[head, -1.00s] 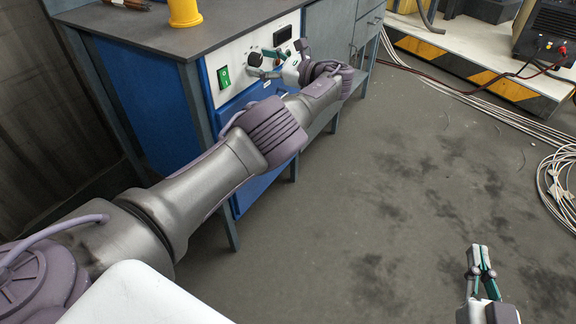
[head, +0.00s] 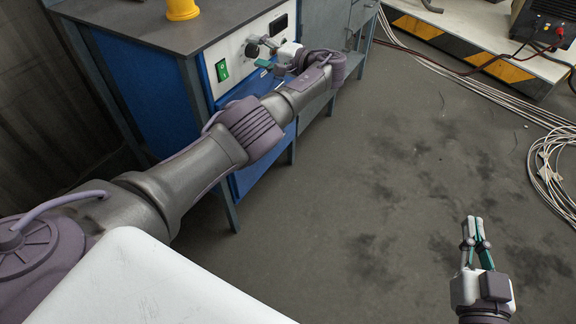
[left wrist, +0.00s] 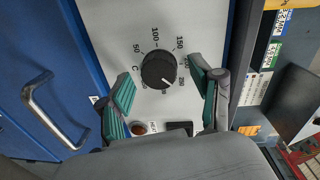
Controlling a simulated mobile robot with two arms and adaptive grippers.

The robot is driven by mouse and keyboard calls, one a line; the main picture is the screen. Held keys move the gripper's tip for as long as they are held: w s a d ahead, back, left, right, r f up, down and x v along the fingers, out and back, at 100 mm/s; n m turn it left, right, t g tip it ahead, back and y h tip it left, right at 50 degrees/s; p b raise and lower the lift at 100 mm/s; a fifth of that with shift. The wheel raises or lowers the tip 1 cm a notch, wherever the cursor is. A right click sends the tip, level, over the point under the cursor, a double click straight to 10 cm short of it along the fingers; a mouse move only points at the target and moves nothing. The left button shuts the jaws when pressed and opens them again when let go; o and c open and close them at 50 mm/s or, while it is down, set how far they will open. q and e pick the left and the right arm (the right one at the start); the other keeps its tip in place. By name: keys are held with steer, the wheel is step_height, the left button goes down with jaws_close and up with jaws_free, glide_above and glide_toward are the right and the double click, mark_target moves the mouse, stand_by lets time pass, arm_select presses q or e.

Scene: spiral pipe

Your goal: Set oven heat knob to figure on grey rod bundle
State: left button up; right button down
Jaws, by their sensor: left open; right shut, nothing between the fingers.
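The black oven heat knob (left wrist: 158,69) sits on the pale control panel, with numbers such as 50, 100 and 150 around it. Its white pointer faces lower right in the left wrist view; the nearest figure is too small to read surely. My left gripper (left wrist: 161,70) is open, one finger on each side of the knob, with visible gaps. In the head view my left gripper (head: 268,53) is at the panel beside the knob (head: 252,49). My right gripper (head: 472,220) is shut and empty over the floor. I cannot make out a grey rod bundle.
The blue oven cabinet (head: 135,95) has a grey top bearing a yellow object (head: 182,10). A green switch (head: 222,69) sits left of the knob. A blue door with a handle (left wrist: 48,110) is beside the panel. Cables (head: 548,170) lie on the floor at right; the middle floor is clear.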

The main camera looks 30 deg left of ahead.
arm_select(q)
steer(key=n, duration=0.4)
steer(key=shift+s+t, duration=0.1)
steer(key=shift+t, duration=0.2)
steer(key=n+b, duration=0.1)
steer(key=n, duration=0.3)
steer(key=n+b, duration=0.1)
steer(key=n, duration=0.3)
steer(key=shift+s+f+t+b, duration=0.1)
steer(key=shift+t+b, duration=0.2)
steer(key=n+b, duration=0.2)
steer(key=n, duration=0.3)
steer(key=shift+y, duration=0.3)
steer(key=s+d+p, duration=0.2)
steer(key=d, duration=1.1)
steer(key=s+f+m+h+p, duration=0.3)
steer(key=f+m, duration=0.1)
steer(key=f, duration=0.5)
steer(key=s+f+m+t+h+p, duration=0.1)
steer(key=f+m, duration=0.4)
steer(key=f, duration=0.5)
steer(key=s+d+f+m+h+p, duration=0.1)
steer(key=s+f+m+h+p, duration=0.3)
steer(key=f, duration=0.6)
steer(key=shift+s+t+h+p, duration=0.3)
steer(key=shift+p, duration=0.45)
steer(key=shift+d, duration=0.1)
